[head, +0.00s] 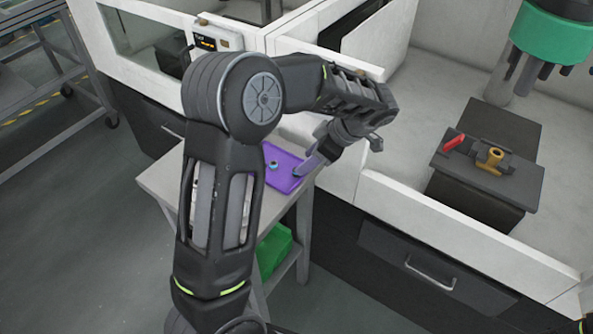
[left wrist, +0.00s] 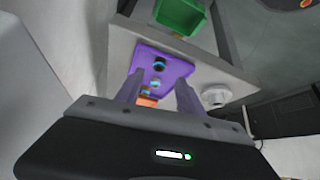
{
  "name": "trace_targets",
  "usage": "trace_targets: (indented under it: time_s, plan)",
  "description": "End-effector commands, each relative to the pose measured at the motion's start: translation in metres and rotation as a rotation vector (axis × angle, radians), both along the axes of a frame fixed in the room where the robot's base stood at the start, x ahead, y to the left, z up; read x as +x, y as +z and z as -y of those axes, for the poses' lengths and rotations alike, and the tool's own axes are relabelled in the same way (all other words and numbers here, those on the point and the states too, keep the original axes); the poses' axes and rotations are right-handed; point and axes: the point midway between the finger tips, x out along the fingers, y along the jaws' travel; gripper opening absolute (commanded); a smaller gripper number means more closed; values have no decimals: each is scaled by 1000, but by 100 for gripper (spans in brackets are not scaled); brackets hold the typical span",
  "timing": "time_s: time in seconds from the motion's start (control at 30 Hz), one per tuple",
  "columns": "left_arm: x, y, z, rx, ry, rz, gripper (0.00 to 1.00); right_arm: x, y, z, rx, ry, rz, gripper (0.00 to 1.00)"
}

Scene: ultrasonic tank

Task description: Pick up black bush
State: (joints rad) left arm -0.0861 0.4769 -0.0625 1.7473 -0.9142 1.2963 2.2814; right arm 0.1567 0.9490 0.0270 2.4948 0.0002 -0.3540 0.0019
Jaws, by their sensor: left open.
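A small black bush (left wrist: 159,64) with a blue ring around it sits on the purple tray (left wrist: 178,66) in the left wrist view. In the head view a small dark piece with a teal rim (head: 273,166) shows on the tray (head: 285,182); I cannot tell whether it is the same one. My left gripper (head: 342,156) is open above the tray's right side. In the left wrist view its fingers (left wrist: 160,84) stand apart on either side of the tray, with nothing between their tips. More small blue parts and an orange piece (left wrist: 147,101) lie closer to the gripper's palm, partly hidden.
The tray rests on a grey cart (head: 160,183) beside the white tank wall (head: 440,225). A green bin (head: 273,250) is on the lower shelf. A dark block (head: 487,172) with red and brass parts stands right. A green-ringed fixture (head: 553,37) hangs upper right.

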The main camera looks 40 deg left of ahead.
Motion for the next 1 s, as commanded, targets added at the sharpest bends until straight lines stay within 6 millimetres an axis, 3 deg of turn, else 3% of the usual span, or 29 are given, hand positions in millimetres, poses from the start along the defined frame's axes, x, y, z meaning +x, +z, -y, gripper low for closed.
trace_targets:
  time_s: [0.27,0.6,1.0]
  plan:
    - [-1,-6,-4,0,0,-2,45,-1,6,0,-1,-1,-1,36]
    - [-4,-43,-26,0,0,-1,45,-2,19,1,-6,-3,-8,36]
    - [-3,-44,-26,-1,-1,1,45,-3,18,1,-6,-3,-8,36]
